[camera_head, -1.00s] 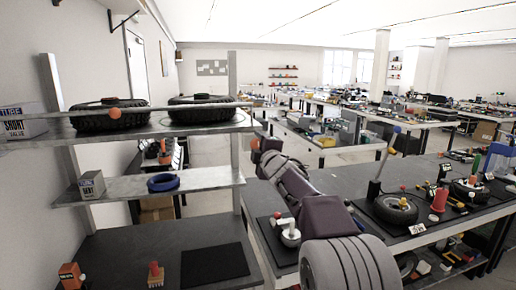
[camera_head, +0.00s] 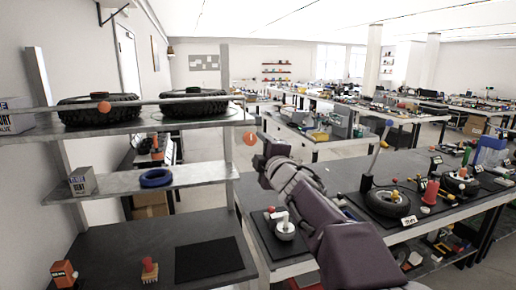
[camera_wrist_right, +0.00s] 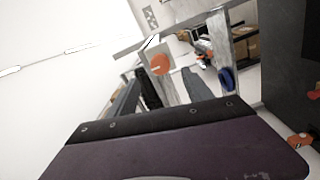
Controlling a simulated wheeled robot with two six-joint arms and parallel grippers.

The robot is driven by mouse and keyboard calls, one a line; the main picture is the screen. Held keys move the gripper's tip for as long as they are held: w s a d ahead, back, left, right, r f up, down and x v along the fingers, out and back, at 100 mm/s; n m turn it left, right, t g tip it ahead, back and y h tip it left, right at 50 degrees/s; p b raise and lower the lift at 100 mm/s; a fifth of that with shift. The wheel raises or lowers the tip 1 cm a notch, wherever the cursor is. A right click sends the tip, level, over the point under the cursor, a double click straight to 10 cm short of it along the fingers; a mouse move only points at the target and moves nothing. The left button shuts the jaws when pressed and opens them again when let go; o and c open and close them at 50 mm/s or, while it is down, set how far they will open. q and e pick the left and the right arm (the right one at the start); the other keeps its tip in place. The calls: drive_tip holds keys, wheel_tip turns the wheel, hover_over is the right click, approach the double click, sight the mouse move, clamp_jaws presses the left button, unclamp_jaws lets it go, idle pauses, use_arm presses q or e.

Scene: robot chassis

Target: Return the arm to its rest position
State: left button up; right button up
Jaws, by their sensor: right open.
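My right arm comes in from the lower right in the head view. Its gripper (camera_head: 263,153) is raised in the gap between the shelf unit on the left and the workbench on the right. The jaws look small and edge-on there; they are open, and nothing shows between them. An orange round knob (camera_head: 250,138) appears just beyond the fingertips, also in the right wrist view (camera_wrist_right: 160,63); whether it touches the gripper cannot be told. The purple-grey casing of my own wrist fills the lower part of the wrist view. My left gripper is not in view.
The shelf unit (camera_head: 130,182) holds two tyres (camera_head: 99,109) (camera_head: 194,103), a blue ring (camera_head: 157,178) and boxes. Open floor lies behind.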

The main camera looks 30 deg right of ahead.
idle(0.3)
drive_tip(key=w+a+f+g+y, duration=0.1)
drive_tip(key=w+a+f+y, duration=0.25)
drive_tip(key=a+f, duration=0.5)
drive_tip(key=s+a+f+m+g, duration=0.1)
drive_tip(key=s+a+f+g, duration=0.15)
drive_tip(key=f, duration=0.45)
drive_tip(key=s+a+f+m+g, duration=0.1)
drive_tip(key=a+f+m+g, duration=0.15)
drive_tip(key=f, duration=0.55)
drive_tip(key=s+a+f+m+g, duration=0.2)
drive_tip(key=s+f+m+g, duration=0.3)
drive_tip(key=s+f, duration=0.4)
drive_tip(key=s+a+f+m+g+y, duration=0.1)
drive_tip(key=s+f+m+g, duration=0.4)
drive_tip(key=s+f, duration=0.5)
drive_tip(key=s+a, duration=0.1)
drive_tip(key=s, duration=0.3)
drive_tip(key=shift+s+f, duration=0.1)
